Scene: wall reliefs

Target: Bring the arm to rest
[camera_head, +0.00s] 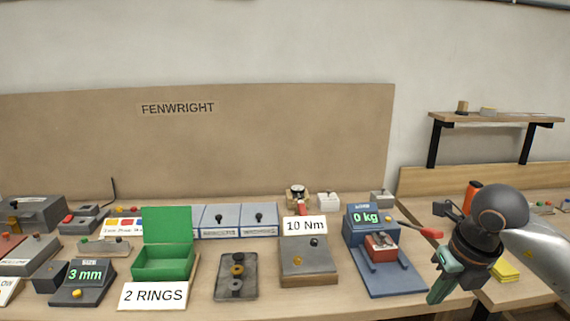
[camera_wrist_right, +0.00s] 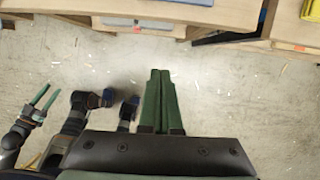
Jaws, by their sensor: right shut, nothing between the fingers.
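My right arm comes in from the right edge of the head view. Its gripper (camera_head: 437,296) points down over the gap at the right end of the main bench. Its green fingers are together and hold nothing, as the right wrist view also shows (camera_wrist_right: 160,73), with bare floor beyond the tips. My left gripper (camera_wrist_right: 43,96) shows small at the left of the right wrist view, its green fingers apart and nothing seen between them. It is outside the head view.
The main bench holds a green open box (camera_head: 165,262), a "2 RINGS" sign (camera_head: 153,296), a grey ring tray (camera_head: 236,278) and a blue scale (camera_head: 390,283) reading 0 kg, left of my right gripper. A second bench with yellow pads (camera_head: 505,271) stands right. Speckled floor (camera_wrist_right: 230,85) is clear.

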